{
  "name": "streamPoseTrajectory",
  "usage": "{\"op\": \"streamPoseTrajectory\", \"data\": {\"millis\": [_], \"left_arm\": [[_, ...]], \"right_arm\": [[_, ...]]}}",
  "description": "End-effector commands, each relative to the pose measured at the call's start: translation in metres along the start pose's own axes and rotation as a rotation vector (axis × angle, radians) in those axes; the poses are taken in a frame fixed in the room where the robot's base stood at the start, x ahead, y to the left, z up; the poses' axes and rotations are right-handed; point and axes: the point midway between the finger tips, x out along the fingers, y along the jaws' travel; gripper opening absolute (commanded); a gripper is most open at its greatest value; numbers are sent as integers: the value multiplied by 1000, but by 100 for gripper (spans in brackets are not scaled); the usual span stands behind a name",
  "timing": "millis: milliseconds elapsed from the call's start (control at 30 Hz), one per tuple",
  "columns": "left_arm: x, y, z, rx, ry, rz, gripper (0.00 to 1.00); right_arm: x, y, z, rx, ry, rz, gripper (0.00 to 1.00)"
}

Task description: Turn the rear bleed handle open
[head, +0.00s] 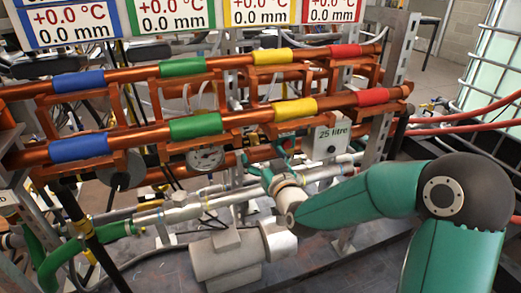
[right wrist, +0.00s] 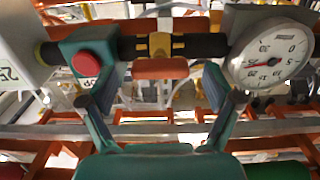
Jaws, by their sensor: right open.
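My right gripper (right wrist: 160,92) is open, its two teal and dark fingers spread apart with nothing held between them. In the right wrist view, a dark bar with a yellow middle fitting (right wrist: 160,45) lies across the gap beyond the fingertips. I cannot tell for sure whether this is the rear bleed handle; no handle is clearly marked. In the head view the right gripper (head: 282,168) reaches in among the pipes, between the round gauge (head: 207,158) and the "25 litre" plate (head: 331,140). Its wrist partly hides what lies behind it. My left gripper is not in view.
The gauge (right wrist: 270,56) is close on the right in the wrist view, and a teal block with a red disc (right wrist: 90,62) is on the left. Copper pipes with coloured bands (head: 195,127) run above. A grey pump-like body (head: 228,252) stands below.

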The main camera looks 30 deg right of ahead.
Motion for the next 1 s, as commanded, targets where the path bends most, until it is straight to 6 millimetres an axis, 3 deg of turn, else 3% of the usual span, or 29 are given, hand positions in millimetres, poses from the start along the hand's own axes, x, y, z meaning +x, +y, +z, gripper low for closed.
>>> {"op": "streamPoseTrajectory", "data": {"millis": [200,533,900,1000], "left_arm": [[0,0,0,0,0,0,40],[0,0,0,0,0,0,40],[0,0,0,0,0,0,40],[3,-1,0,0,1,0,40]], "right_arm": [[20,0,0,0,0,-1,90],[23,-1,-1,0,0,-1,90],[23,-1,0,0,0,-1,29],[23,-1,1,8,1,-1,29]]}}
